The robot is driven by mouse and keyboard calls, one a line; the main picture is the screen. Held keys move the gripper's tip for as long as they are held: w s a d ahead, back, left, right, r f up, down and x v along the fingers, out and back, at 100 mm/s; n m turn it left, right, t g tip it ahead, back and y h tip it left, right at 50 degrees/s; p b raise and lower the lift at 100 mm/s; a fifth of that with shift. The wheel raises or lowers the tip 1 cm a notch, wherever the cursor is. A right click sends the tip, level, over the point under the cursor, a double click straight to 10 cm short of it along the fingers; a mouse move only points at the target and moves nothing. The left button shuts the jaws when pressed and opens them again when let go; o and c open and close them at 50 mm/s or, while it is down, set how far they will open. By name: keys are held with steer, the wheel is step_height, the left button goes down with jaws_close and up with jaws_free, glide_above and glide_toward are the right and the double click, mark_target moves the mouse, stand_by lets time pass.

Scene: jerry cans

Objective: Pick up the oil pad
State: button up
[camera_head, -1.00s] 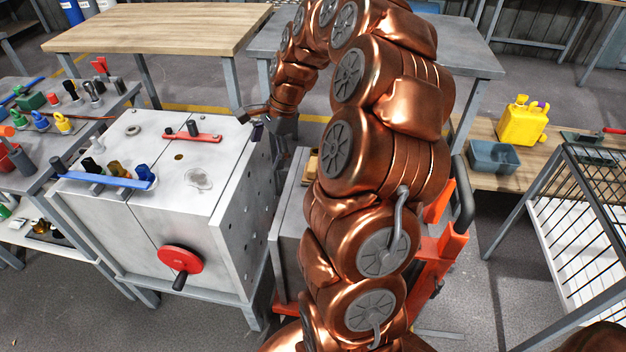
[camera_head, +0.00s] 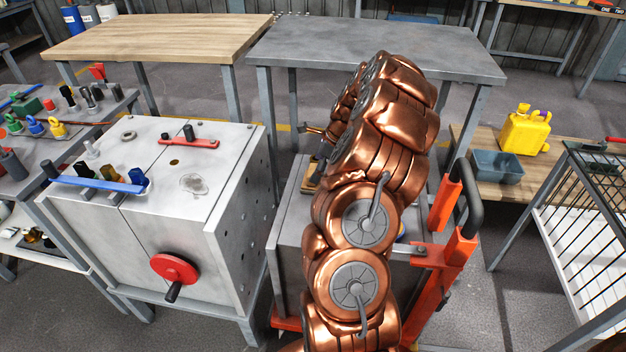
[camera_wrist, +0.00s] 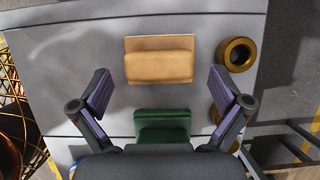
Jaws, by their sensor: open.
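In the wrist view, a tan pad-like block (camera_wrist: 160,62) lies on a grey metal top, with a green block (camera_wrist: 162,125) nearer to me. I cannot tell from their looks which one is the oil pad. My gripper (camera_wrist: 162,88) is open and empty, its two dark fingers with purple pads spread on either side of the gap between the blocks. In the head view my arm hides most of the spot; part of the tan block (camera_head: 310,176) shows at the arm's left, and the green one is hidden.
A brass ring-shaped part (camera_wrist: 237,54) lies right of the tan block, close to the right finger. The grey metal top (camera_wrist: 70,60) is bare at left. A grey box with a red handwheel (camera_head: 174,268) stands left of my arm; an orange frame (camera_head: 447,250) stands at right.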

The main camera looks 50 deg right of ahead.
steer(key=x, duration=0.4)
steer(key=shift+w+a+f, duration=0.15)
steer(key=shift+w+f, duration=0.1)
steer(key=shift+r, duration=0.1)
steer(key=c, duration=0.9)
